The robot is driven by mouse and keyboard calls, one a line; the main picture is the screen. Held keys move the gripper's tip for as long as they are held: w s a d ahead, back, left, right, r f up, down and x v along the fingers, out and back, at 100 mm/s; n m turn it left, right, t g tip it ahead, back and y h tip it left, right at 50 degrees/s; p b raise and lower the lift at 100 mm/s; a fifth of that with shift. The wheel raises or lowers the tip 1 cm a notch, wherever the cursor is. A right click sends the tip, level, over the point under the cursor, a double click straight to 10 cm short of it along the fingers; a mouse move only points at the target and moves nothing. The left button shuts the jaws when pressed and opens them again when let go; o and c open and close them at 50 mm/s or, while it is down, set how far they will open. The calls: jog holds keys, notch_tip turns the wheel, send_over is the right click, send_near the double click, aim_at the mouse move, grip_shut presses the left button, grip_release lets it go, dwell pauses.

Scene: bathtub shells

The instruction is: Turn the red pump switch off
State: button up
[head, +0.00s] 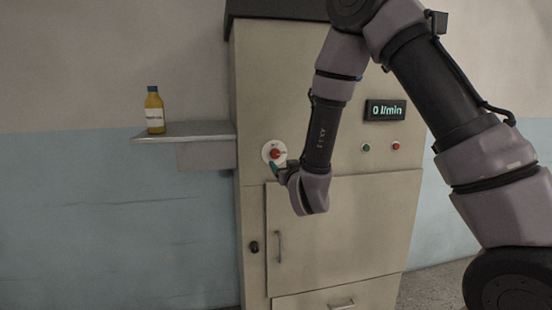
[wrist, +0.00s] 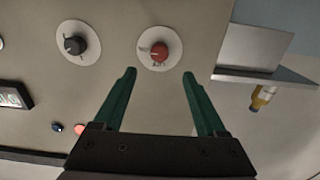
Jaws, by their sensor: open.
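The red pump switch (head: 275,154) is a round red knob on a white disc, on the front of the beige cabinet. It also shows in the wrist view (wrist: 159,52), with small lettering on the disc that I cannot read. My gripper (wrist: 159,74) is open and empty, its two green fingers pointing toward the knob, one to each side and short of it in the picture. In the head view my gripper (head: 273,168) is just below the knob, partly hidden by my wrist. I cannot tell whether a finger touches the knob.
A black knob (wrist: 74,45) on a white disc sits beside the red one. A shelf (head: 185,136) on the left bears a yellow bottle (head: 154,112).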

aim_at(276, 155)
jog(key=x, duration=1)
jog(key=shift+w, duration=0.1)
grip_shut()
